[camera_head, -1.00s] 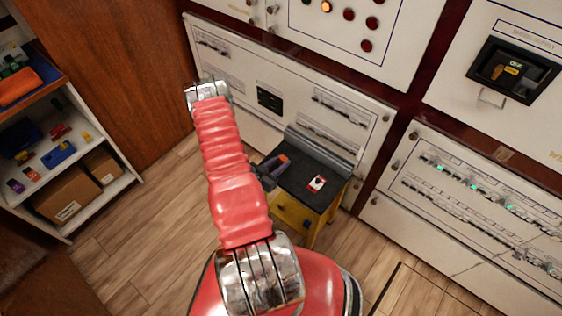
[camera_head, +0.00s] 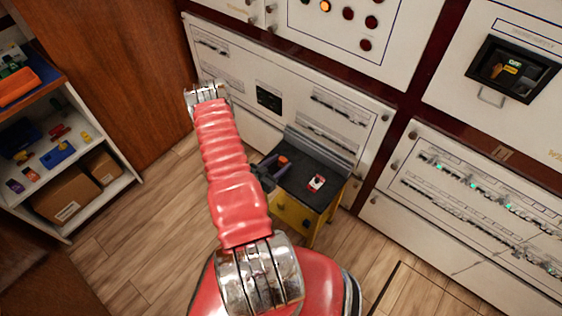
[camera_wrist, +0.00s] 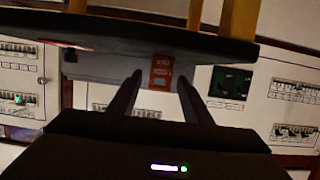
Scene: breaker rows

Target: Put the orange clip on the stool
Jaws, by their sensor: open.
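The stool (camera_head: 327,196) has a dark top and a yellow body, and stands against the cabinets. An orange piece, seemingly the orange clip (camera_head: 283,160), is at the top's rear left, by my gripper (camera_head: 270,168). My gripper is open at the stool's left edge. In the wrist view, which looks upside down, the stool's dark top (camera_wrist: 215,40) spans the upper part. The orange-red clip (camera_wrist: 161,72) shows against it, between and apart from my two fingers (camera_wrist: 158,82). The arm partly hides the gripper in the head view.
A small red-and-white item (camera_head: 317,183) lies on the stool top. A grey raised bar (camera_head: 318,149) runs along its back. White breaker panels (camera_head: 480,200) stand behind and right. A shelf (camera_head: 120,184) with boxes and small coloured parts is at left. Wooden floor is clear between.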

